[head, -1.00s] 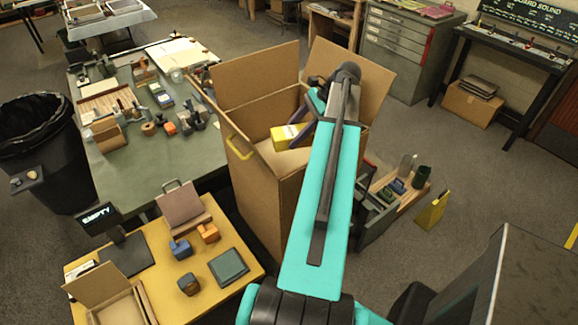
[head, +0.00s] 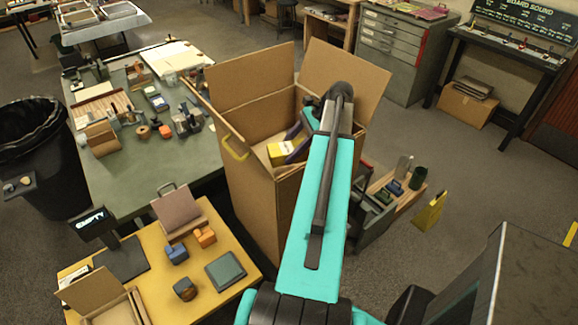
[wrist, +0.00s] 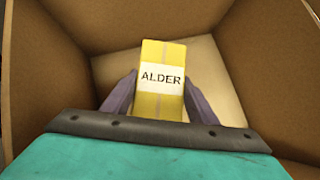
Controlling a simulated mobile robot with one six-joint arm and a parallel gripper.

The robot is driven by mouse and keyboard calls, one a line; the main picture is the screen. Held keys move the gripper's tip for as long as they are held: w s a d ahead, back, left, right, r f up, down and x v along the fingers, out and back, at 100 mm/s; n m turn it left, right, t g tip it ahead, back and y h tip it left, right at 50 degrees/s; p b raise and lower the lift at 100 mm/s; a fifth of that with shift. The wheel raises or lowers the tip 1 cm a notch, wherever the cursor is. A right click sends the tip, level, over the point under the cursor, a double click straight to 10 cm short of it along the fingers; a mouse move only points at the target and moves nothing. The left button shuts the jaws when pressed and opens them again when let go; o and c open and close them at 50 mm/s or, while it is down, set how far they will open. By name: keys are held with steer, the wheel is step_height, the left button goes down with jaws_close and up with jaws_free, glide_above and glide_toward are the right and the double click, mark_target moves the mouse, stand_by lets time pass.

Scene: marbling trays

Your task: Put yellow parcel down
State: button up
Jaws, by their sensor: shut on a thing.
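The yellow parcel (head: 278,152) is inside the tall open cardboard box (head: 264,208). In the wrist view the parcel (wrist: 160,98) has a white label reading "ALDER". My gripper (wrist: 160,92) is shut on the parcel, with one dark purple finger on each side of it. The box's inner walls and pale floor surround the parcel in the wrist view. I cannot tell whether the parcel touches the floor. In the head view my arm hides part of the gripper and the right side of the box.
The box's flaps stand open at the top. A yellow table (head: 226,236) with small blocks is at the front left, beside the box. A green table (head: 112,186) with tools lies behind it. A grey tote (head: 372,232) and a yellow floor sign (head: 430,212) stand to the right.

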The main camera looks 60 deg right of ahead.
steer(key=shift+f+p, duration=0.7)
steer(key=shift+f, duration=1.7)
steer(key=shift+f+p, duration=0.7)
steer(key=shift+f, duration=1.15)
steer(key=o, duration=1.4)
steer(key=shift+f, duration=0.1)
steer(key=shift+o, duration=0.2)
steer(key=shift+b+v, duration=1.45)
steer(key=shift+v, duration=2.4)
steer(key=shift+w+a, duration=0.1)
steer(key=shift+a, duration=0.05)
